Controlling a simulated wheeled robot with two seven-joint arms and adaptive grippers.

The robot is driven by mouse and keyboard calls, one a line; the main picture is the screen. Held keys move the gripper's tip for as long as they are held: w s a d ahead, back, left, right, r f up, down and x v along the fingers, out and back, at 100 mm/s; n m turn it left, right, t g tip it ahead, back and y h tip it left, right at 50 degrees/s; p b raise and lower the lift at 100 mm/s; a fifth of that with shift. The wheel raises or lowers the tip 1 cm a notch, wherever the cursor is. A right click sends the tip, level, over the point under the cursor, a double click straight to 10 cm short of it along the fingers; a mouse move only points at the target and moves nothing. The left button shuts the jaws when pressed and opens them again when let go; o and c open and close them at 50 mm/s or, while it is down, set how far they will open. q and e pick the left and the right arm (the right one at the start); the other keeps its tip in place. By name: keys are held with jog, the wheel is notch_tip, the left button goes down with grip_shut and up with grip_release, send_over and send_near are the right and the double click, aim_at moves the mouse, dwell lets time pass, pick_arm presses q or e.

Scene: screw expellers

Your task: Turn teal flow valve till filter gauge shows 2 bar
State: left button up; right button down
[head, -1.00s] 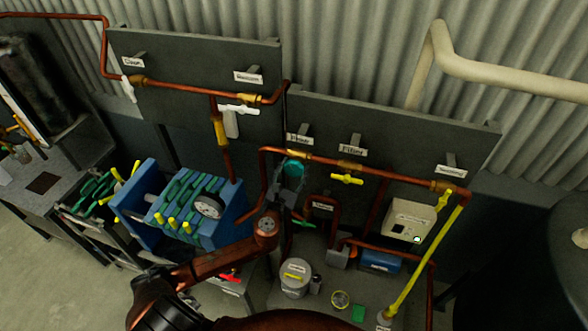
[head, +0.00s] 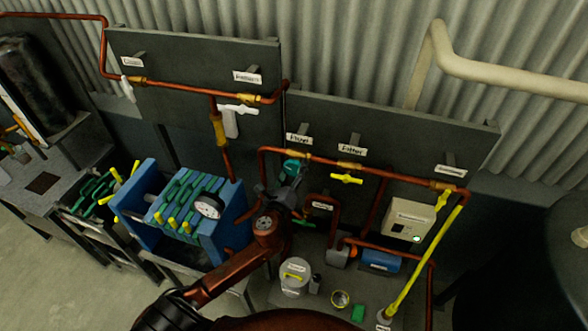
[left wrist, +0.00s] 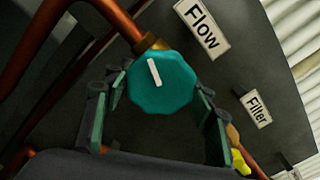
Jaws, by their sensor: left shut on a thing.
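The teal flow valve (head: 292,167) is a round knob below the "Flow" label on the grey panel. It is partly hidden by my left gripper (head: 284,182). In the left wrist view the scalloped knob (left wrist: 162,84) sits between my left gripper's fingers, and its white mark tilts up and to the left. My left gripper is shut on it. The filter gauge (head: 208,205) is a white dial on the blue filter press; its reading is too small to tell. My right gripper is out of view.
The blue press (head: 222,233) with green plates stands left of my left arm. A yellow filler valve (head: 346,179) and copper pipes are right of the knob. A grey lidded pot (head: 295,277) and a beige box (head: 408,219) stand to the right.

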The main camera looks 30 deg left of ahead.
pick_arm(q)
jog(key=n, duration=0.5)
jog(key=shift+r, duration=0.1)
jog(key=shift+n, duration=1.4)
jog(key=o, duration=1.2)
jog(key=v, duration=1.2)
